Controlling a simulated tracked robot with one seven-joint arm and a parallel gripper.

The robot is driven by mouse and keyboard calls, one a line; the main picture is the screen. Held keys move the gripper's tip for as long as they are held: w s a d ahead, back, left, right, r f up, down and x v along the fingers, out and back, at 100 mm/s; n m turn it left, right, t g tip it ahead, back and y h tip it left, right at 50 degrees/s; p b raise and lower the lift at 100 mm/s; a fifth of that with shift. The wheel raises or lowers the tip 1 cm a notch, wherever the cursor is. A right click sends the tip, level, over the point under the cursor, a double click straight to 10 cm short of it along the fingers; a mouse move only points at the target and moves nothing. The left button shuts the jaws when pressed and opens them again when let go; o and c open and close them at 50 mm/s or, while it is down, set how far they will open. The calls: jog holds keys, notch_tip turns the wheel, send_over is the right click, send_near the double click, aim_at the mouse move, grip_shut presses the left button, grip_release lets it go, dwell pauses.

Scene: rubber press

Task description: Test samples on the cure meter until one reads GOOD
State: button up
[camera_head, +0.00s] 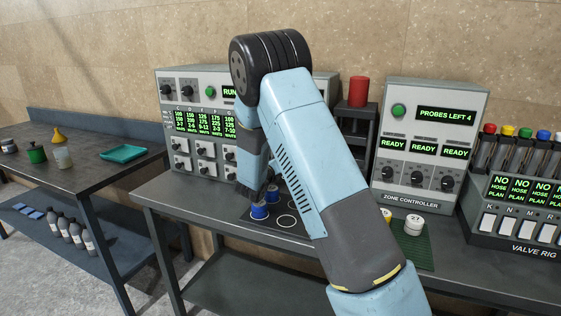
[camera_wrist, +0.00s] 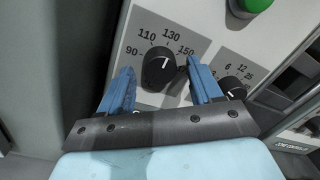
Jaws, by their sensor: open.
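My gripper (camera_wrist: 160,80) shows in the wrist view with two blue fingers apart and nothing between them. Behind the fingers is a black knob (camera_wrist: 158,69) on a dial marked 90 to 150; contact cannot be told. In the head view my arm crosses the middle, and its end is over the bench by the left machine (camera_head: 163,125), which bears knobs, a green button and a part-hidden RUN display. Blue pieces show there; fingers or cups I cannot tell. A white cup (camera_head: 413,224) marked 27 stands on a green mat (camera_head: 424,253). No cure meter label or GOOD reading is visible.
A zone controller (camera_head: 437,201) showing PROBES LEFT 4 and a valve rig (camera_head: 540,250) stand to the right. A red cylinder (camera_head: 359,91) sits on a dark stand.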

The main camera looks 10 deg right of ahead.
jog(key=v, duration=1.3)
jog(key=shift+s+a, duration=0.25)
jog(key=shift+s, duration=0.05)
jog(key=shift+f, duration=0.15)
